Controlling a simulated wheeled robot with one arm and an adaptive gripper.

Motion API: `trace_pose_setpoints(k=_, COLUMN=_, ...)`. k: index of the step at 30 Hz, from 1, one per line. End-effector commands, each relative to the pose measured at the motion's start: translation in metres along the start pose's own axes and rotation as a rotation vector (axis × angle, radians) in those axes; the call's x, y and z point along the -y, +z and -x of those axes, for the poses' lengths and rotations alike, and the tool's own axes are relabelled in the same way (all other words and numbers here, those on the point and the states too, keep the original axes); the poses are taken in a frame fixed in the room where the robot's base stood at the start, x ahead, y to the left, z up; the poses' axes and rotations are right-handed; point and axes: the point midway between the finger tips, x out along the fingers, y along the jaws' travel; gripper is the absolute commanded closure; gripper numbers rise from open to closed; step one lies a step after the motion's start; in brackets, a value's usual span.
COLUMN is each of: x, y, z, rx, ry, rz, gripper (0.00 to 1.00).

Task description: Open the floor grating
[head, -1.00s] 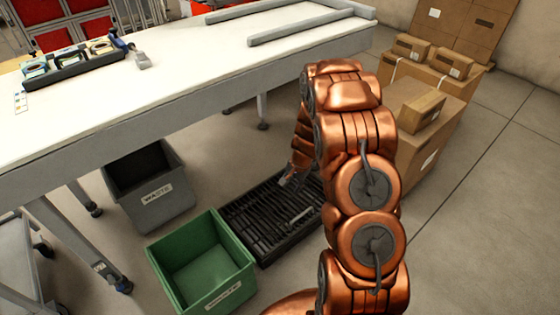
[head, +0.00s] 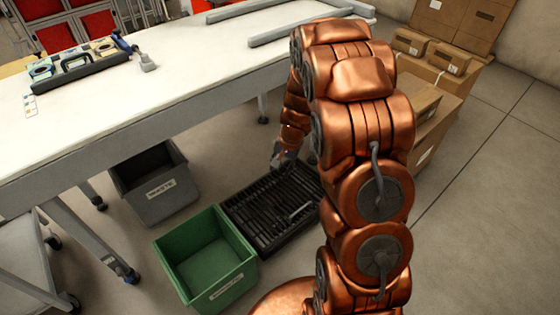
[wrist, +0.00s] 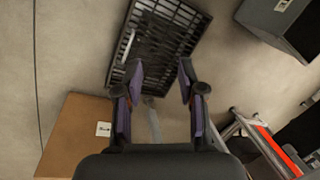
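The floor grating (head: 262,222) is a dark slatted rectangle on the floor, right of the green bin, with a light bar handle (head: 301,212) on it. It lies flat as far as I can see, and my arm hides its right part. In the wrist view the grating (wrist: 172,28) is at the top, beyond the fingertips. My gripper (wrist: 160,72) is open, with nothing between its fingers. In the head view my gripper (head: 284,158) is above the grating's far edge, apart from it.
A green bin (head: 205,262) stands left of the grating, and a grey waste bin (head: 158,185) stands behind that. The white workbench (head: 180,85) runs above at the left and back. Cardboard boxes (head: 425,108) are stacked at the right. Floor at the lower right is clear.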

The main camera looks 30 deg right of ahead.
Motion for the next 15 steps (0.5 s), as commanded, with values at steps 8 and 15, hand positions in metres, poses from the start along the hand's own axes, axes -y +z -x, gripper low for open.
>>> trace_pose_setpoints(k=8, x=0.0040, y=0.0093, z=0.0153, rx=0.007, ry=0.003, rz=0.025, gripper=0.61)
trace_pose_setpoints(k=15, x=0.0041, y=0.0097, z=0.0156, rx=0.007, ry=0.003, rz=0.027, gripper=0.61)
